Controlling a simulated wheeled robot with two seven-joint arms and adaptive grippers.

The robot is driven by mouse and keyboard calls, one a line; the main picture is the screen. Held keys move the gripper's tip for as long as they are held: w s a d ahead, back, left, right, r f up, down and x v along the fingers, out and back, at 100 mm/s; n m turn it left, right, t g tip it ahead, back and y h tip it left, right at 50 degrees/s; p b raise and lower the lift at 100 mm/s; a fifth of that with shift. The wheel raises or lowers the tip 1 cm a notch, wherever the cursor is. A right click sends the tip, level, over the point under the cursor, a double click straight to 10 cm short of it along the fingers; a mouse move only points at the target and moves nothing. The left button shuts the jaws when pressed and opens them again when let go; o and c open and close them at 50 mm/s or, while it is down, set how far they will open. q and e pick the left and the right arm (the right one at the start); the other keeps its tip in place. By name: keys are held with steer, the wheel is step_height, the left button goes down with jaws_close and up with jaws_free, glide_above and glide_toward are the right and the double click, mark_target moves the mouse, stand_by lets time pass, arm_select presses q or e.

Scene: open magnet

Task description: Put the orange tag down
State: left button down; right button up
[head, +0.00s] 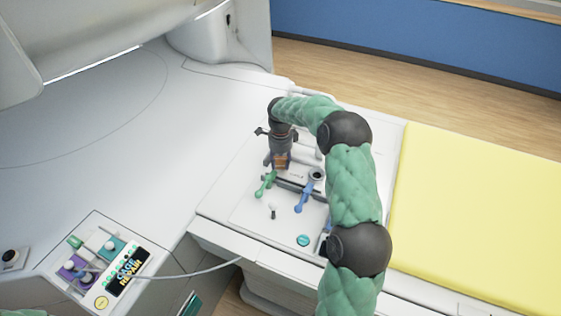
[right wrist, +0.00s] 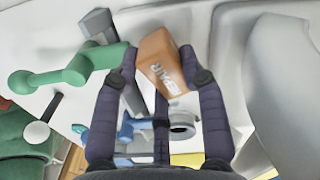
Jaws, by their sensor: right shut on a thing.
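Whether the tag touches the surface below I cannot tell. My left gripper is not in view.
A green lever (head: 265,183) and a blue lever (head: 304,196) stand close to the gripper on the white panel (head: 245,210). A dark-topped round fitting (head: 317,174) is to the right. A control box (head: 105,262) sits lower left. A yellow pad (head: 475,210) lies right.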

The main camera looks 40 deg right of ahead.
mark_target(280, 160)
steer(key=shift+f, duration=0.35)
steer(key=shift+s+f, duration=0.1)
steer(key=shift+f, duration=0.05)
steer(key=shift+s+a+f+b, duration=0.1)
steer(key=shift+a+f+b, duration=0.1)
steer(key=shift+b, duration=0.1)
steer(key=o, duration=0.8)
steer(key=shift+o, duration=0.4)
steer(key=shift+f, duration=0.25)
steer(key=shift+d+r, duration=0.1)
steer(key=shift+r, duration=0.3)
step_height(280, 160, up, 13)
steer(key=p, duration=0.3)
steer(key=shift+w, duration=0.2)
steer(key=shift+d, duration=0.1)
